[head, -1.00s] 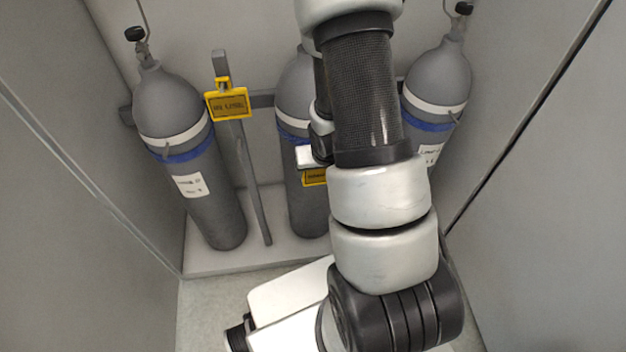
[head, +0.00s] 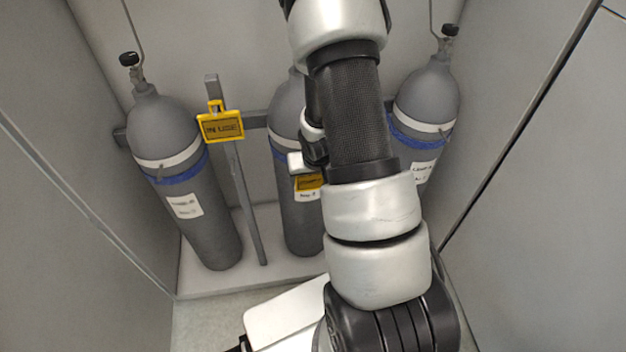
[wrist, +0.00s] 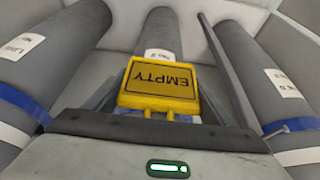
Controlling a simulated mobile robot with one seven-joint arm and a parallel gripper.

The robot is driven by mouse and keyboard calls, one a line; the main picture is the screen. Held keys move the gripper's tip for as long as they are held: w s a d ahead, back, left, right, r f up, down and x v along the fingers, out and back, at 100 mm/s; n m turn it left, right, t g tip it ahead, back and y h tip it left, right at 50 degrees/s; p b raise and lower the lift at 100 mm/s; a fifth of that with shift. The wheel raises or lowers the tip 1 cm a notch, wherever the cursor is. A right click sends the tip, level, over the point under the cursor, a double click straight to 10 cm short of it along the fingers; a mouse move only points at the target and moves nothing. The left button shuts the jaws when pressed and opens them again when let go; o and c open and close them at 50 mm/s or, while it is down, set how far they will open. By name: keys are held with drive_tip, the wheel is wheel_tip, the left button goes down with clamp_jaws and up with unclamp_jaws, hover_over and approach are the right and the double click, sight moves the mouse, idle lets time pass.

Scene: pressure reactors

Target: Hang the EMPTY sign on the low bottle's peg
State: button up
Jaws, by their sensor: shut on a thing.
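The yellow EMPTY sign (wrist: 160,82) is in my gripper, its lettering upside down in the wrist view. In the head view a yellow sign (head: 310,182) shows below my gripper (head: 302,163), in front of the middle bottle (head: 297,215). My gripper is shut on the sign's narrow end; its fingertips are mostly hidden in both views. The left bottle (head: 205,225) and right bottle (head: 428,92) each have a blue band, a white band and a small peg. The middle bottle's peg is hidden. I cannot read which bottle is low.
A second yellow sign (head: 222,128), apparently reading IN USE, hangs on the grey rack post (head: 240,180) between the left and middle bottles. A rack bar crosses behind the bottles. Cabinet walls close in at left (head: 70,160) and right (head: 540,180). My arm hides part of the middle bottle.

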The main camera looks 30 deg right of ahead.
drive_tip(key=w+d+f, duration=0.1)
drive_tip(key=w, duration=0.4)
drive_tip(key=shift+w+d+f, duration=0.15)
drive_tip(key=shift+w+d, duration=0.15)
drive_tip(key=shift+w, duration=0.1)
idle(0.3)
idle(0.4)
drive_tip(key=o, duration=1.1)
